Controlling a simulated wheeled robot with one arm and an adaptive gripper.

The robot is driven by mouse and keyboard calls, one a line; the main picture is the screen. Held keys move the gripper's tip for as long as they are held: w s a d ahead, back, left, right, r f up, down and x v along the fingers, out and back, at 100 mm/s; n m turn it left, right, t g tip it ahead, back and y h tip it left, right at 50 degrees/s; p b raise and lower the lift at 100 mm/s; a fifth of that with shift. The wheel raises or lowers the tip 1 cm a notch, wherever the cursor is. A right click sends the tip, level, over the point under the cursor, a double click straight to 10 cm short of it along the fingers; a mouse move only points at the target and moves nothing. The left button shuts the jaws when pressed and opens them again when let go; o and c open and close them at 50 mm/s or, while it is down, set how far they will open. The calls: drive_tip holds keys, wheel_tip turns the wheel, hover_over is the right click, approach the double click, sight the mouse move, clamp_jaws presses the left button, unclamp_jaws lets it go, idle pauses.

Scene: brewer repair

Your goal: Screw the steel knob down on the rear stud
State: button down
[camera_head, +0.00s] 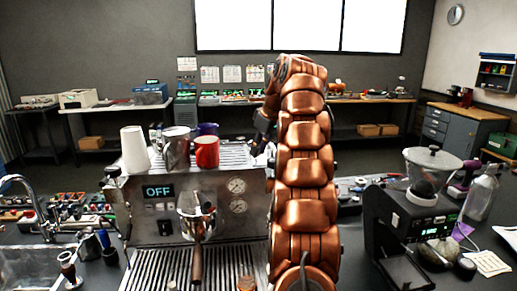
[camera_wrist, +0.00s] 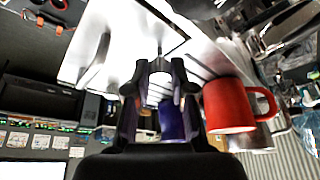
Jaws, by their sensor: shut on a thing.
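In the wrist view my gripper (camera_wrist: 159,74) is shut on a small bright metal piece, the steel knob (camera_wrist: 159,86), which shows between the two dark fingers. The fingers cover its sides, and I cannot tell whether it touches a stud. The rear stud cannot be made out in either view. In the head view the brewer (camera_head: 150,222) stands at the centre left with its display reading OFF. My copper arm reaches over the brewer's right side and hides its rear right corner and most of my gripper.
On the brewer's top stand a red mug (camera_head: 207,152), a steel pitcher (camera_head: 176,150), white cups (camera_head: 135,150) and a blue-purple mug (camera_head: 208,129). In the wrist view the red mug (camera_wrist: 228,106) and purple mug (camera_wrist: 172,122) are close to the fingers. A grinder (camera_head: 412,215) stands at right.

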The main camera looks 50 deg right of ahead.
drive_tip(key=shift+f+b, duration=0.8)
drive_tip(key=shift+f, duration=0.1)
idle(2.4)
drive_tip(key=shift+a+f+m, duration=0.1)
drive_tip(key=shift+m, duration=0.3)
drive_tip(key=shift+a+m+h+b, duration=0.1)
drive_tip(key=shift+m+h+b, duration=0.35)
drive_tip(key=shift+m, duration=0.35)
drive_tip(key=shift+m+h, duration=0.45)
drive_tip(key=shift+m, duration=0.75)
